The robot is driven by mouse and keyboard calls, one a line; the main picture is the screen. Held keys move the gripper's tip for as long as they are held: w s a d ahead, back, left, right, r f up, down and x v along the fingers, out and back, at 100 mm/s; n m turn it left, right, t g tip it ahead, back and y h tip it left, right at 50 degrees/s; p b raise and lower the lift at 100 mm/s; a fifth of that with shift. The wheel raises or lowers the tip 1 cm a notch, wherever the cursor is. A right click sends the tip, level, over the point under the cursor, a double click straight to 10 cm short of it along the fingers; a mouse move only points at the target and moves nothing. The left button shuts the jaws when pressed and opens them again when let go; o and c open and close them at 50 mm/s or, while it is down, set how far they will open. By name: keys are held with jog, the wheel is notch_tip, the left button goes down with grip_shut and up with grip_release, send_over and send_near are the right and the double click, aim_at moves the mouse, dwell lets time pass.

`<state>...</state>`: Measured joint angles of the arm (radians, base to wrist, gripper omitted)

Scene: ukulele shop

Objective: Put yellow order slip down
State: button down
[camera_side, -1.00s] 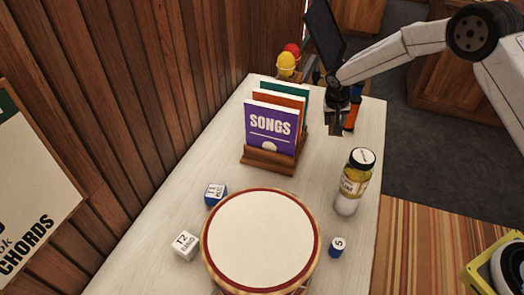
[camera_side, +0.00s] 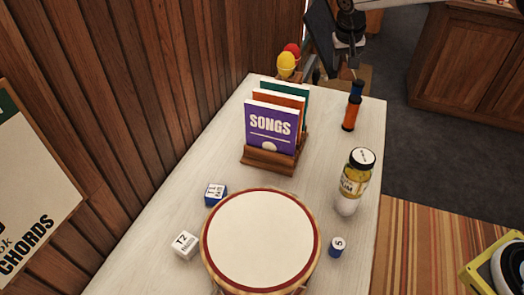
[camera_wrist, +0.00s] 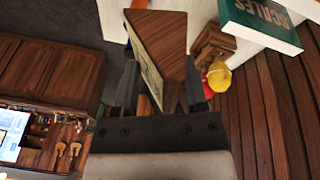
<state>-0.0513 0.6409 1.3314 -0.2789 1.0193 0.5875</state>
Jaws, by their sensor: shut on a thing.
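My gripper (camera_side: 353,68) is beyond the table's far right corner in the side view, above and behind the orange-and-blue shaker. In the wrist view my gripper (camera_wrist: 163,92) has its dark fingers on either side of a narrow pale yellowish face with markings, which appears to be the yellow order slip (camera_wrist: 150,72). It is seen at a steep slant, with a brown wooden wedge shape right beside it. I cannot tell whether they are one piece. The slip cannot be made out in the side view.
The pale table (camera_side: 222,150) holds a SONGS book rack (camera_side: 270,160), a round drum (camera_side: 262,240), a jar (camera_side: 355,180), the shaker (camera_side: 352,107) and several small blocks. Red and yellow maracas (camera_side: 286,63) stand at the far end. A wooden wall borders the left.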

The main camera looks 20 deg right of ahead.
jog(key=a+n, duration=0.3)
jog(key=a, duration=0.1)
jog(key=s+a+n+y, duration=0.1)
jog(key=a+n, duration=0.2)
jog(key=a, duration=0.2)
jog(key=a+n+t+y, duration=0.1)
jog(key=a+n, duration=0.3)
jog(key=a, duration=0.1)
jog(key=shift+s+f, duration=0.2)
jog(key=shift+f, duration=0.2)
jog(key=s+a+n+y, duration=0.3)
jog(key=s+a+n, duration=0.1)
jog(key=a+n, duration=0.75)
jog(key=shift+m+g, duration=0.4)
jog(key=shift+m, duration=0.45)
jog(key=shift+a+f, duration=0.2)
jog(key=shift+f, duration=3.8)
jog(key=shift+a+f, duration=0.15)
jog(key=shift+f, duration=3.85)
jog(key=shift+a+f, duration=0.2)
jog(key=shift+f, duration=3.8)
jog(key=shift+f, duration=1.85)
jog(key=shift+f, duration=0.1)
jog(key=shift+c, duration=0.6)
grip_release()
